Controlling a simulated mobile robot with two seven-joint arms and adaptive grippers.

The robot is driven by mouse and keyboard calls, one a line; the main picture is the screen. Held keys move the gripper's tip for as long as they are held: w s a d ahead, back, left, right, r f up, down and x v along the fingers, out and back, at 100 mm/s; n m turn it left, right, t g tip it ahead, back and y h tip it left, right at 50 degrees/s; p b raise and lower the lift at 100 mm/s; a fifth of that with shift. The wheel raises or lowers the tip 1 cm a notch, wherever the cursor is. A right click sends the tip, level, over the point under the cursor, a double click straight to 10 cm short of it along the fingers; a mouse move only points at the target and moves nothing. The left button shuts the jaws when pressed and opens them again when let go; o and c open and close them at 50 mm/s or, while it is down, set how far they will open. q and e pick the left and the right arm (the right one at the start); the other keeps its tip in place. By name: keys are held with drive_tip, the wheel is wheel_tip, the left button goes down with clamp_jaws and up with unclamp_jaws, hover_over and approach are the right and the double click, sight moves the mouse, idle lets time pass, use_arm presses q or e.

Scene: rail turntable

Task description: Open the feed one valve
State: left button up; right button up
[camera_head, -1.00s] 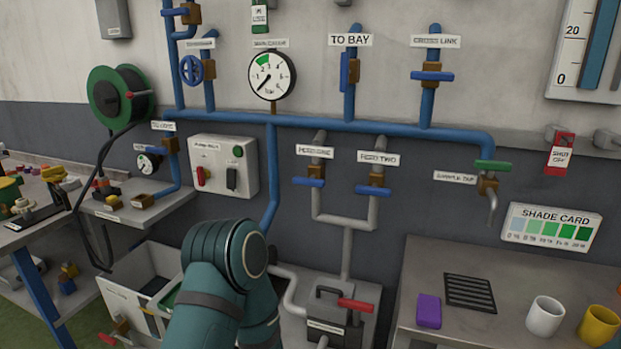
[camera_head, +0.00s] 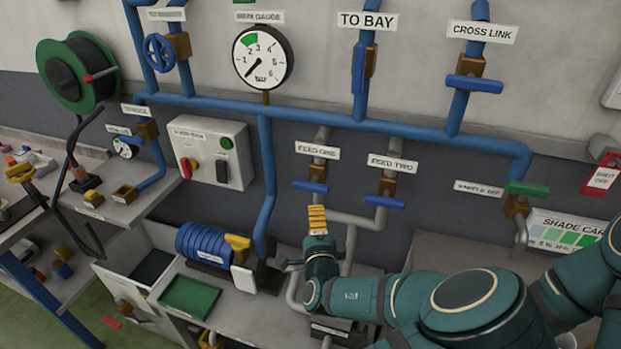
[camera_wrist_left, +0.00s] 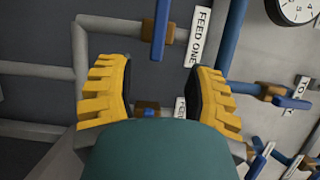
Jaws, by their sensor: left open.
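The feed one valve has a blue lever handle (camera_head: 311,187) set crosswise to its grey upright pipe, under the FEED ONE label (camera_head: 317,150). In the left wrist view the handle (camera_wrist_left: 162,28) is at the top, beside its label (camera_wrist_left: 197,37). My left gripper (camera_head: 317,220) has yellow ribbed fingers and is just below the handle in the head view. In the wrist view the fingers (camera_wrist_left: 158,78) are spread wide, with nothing held between them. The handle appears beyond the fingertips, not between them. My right gripper is not in view.
The feed two valve (camera_head: 384,201) is close on the right, its handle also crosswise. A grey pipe (camera_head: 355,219) joins the feeds below. The blue manifold pipe (camera_head: 340,119) runs above. A blue coil (camera_head: 205,243) and green tray (camera_head: 190,296) are lower left.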

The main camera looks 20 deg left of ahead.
sight(311, 190)
use_arm(q)
drive_tip(key=p+x, duration=0.1)
drive_tip(key=x, duration=1.2)
drive_tip(key=shift+w+a+f, duration=0.1)
drive_tip(key=shift+w+a, duration=0.05)
drive_tip(key=shift+w, duration=0.05)
clamp_jaws()
